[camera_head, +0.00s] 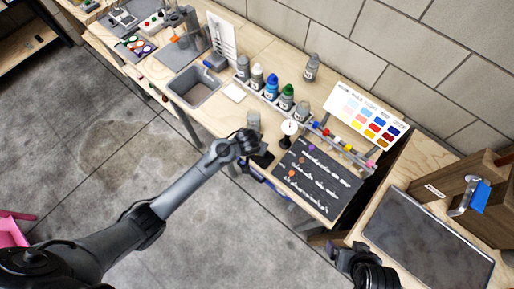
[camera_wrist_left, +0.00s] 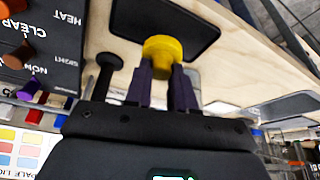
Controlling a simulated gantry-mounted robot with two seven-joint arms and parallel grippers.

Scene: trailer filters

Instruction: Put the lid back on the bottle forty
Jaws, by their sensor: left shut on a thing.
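My left gripper (camera_head: 249,142) is over the front edge of the workbench. In the left wrist view its two fingers (camera_wrist_left: 163,70) are shut on a yellow lid (camera_wrist_left: 163,47). I cannot see the lid in the head view. A row of bottles stands in a rack behind the gripper, among them one with a blue top (camera_head: 271,88) and one with a green top (camera_head: 287,97). A separate grey bottle (camera_head: 311,68) stands behind the row near the wall. Labels are too small to tell which bottle is forty. My right gripper (camera_head: 365,268) is at the bottom edge; its fingers are unclear.
A clear jar (camera_head: 253,121) stands just behind the left gripper. A colour chart (camera_head: 366,115) leans at the back. A grey bin (camera_head: 194,87) is at left.

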